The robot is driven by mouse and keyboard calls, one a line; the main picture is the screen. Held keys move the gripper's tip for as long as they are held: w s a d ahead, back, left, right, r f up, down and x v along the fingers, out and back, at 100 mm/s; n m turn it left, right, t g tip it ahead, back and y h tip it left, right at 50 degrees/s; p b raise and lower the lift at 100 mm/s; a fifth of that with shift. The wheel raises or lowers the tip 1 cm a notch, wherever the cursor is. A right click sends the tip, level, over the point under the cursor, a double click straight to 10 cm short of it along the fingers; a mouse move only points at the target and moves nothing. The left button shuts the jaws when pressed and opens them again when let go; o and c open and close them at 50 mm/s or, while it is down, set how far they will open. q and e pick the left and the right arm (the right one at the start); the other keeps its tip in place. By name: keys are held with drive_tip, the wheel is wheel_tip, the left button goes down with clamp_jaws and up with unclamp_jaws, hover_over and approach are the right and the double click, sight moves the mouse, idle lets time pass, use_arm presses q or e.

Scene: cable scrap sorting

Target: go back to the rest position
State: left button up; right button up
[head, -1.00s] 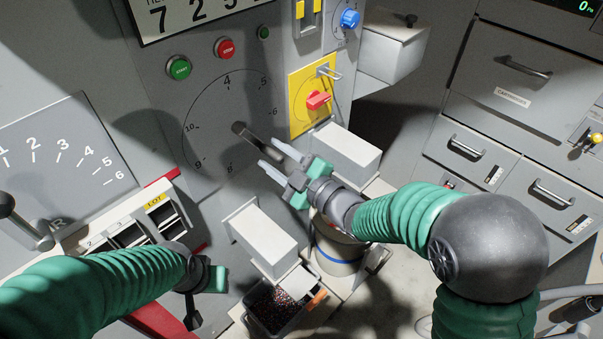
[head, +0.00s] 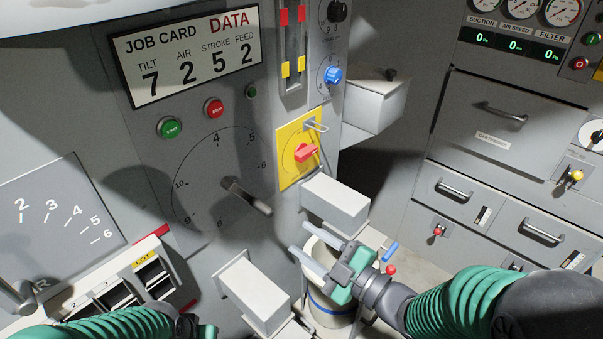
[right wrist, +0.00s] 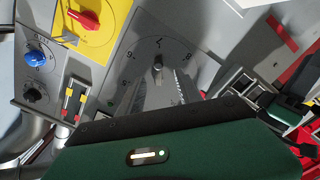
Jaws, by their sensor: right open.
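My right gripper (head: 302,242) is open and empty, its two pale fingers pointing up and left. It hangs in front of the white bucket with a blue band (head: 330,312), below and right of the dial lever (head: 246,196), apart from it. In the right wrist view the open fingers (right wrist: 158,90) point toward the dial, with the lever (right wrist: 158,63) between them in the picture. My left gripper (head: 206,331) shows only as a small green piece at the bottom edge; its fingers are hidden.
Two grey boxes, an upper one (head: 335,202) and a lower one (head: 262,295), jut from the machine near my right gripper. A red switch (head: 306,153) on a yellow plate sits above. A lot rack (head: 142,262) stands at left. Drawers (head: 470,205) line the right.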

drive_tip(key=w+d+f+m+h, duration=0.3)
drive_tip(key=d+f+m+h, duration=0.2)
drive_tip(key=d+f+h, duration=0.1)
drive_tip(key=s+d+f+m+g+h, duration=0.7)
drive_tip(key=s+d+f+m, duration=0.2)
drive_tip(key=d+f+m, duration=0.15)
drive_tip(key=s+m+g, duration=0.3)
drive_tip(key=s, duration=0.4)
drive_tip(key=w+p+v, duration=0.3)
drive_tip(key=p+v, duration=1)
drive_tip(key=p, duration=0.2)
drive_tip(key=shift+r, duration=0.75)
drive_tip(key=shift+s+a+n, duration=0.1)
drive_tip(key=shift+n, duration=0.15)
drive_tip(key=shift+c, duration=0.5)
